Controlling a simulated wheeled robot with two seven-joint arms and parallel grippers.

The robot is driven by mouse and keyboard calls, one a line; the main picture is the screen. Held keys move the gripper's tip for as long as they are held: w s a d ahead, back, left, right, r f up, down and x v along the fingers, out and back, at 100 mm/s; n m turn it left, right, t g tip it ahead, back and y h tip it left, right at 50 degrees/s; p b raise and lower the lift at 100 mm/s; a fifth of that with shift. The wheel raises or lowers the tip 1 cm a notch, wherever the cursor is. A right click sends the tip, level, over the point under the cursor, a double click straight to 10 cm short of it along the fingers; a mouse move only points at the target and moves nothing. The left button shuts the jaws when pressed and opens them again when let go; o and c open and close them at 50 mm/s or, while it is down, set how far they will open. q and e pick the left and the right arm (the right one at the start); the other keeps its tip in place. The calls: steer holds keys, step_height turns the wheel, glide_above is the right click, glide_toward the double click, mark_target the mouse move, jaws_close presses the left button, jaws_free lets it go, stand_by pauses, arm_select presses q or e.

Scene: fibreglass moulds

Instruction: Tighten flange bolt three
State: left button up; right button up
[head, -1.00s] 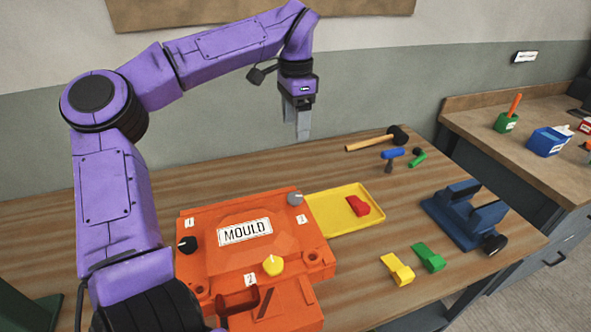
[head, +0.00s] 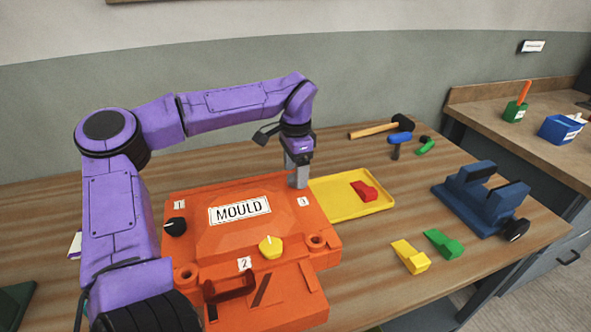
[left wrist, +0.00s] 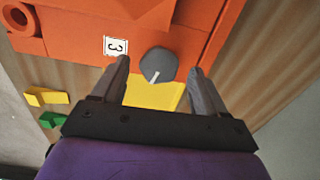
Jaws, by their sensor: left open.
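The orange mould (head: 205,268) lies on the bench with its MOULD label up. Flange bolt three is a grey round knob with a white line, beside the label 3 (head: 304,201); in the left wrist view the grey knob (left wrist: 158,65) lies between the tips of my open left fingers. In the head view my left gripper (head: 298,180) points down over that corner and hides the knob. I cannot tell whether the fingers touch it. The black knob (head: 175,227) is by label 1, the yellow knob (head: 270,246) by label 2. My right gripper is not in view.
A yellow tray (head: 340,210) with a red wedge (head: 364,191) adjoins the mould's right side. Yellow (head: 410,257) and green (head: 444,243) wedges lie in front of a blue vise (head: 480,205). A mallet (head: 385,128) and a blue-handled tool (head: 398,140) lie at the back.

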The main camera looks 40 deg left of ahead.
arm_select(q)
steer(key=shift+f, duration=0.3)
steer(key=shift+c, duration=0.3)
steer(key=c, duration=1)
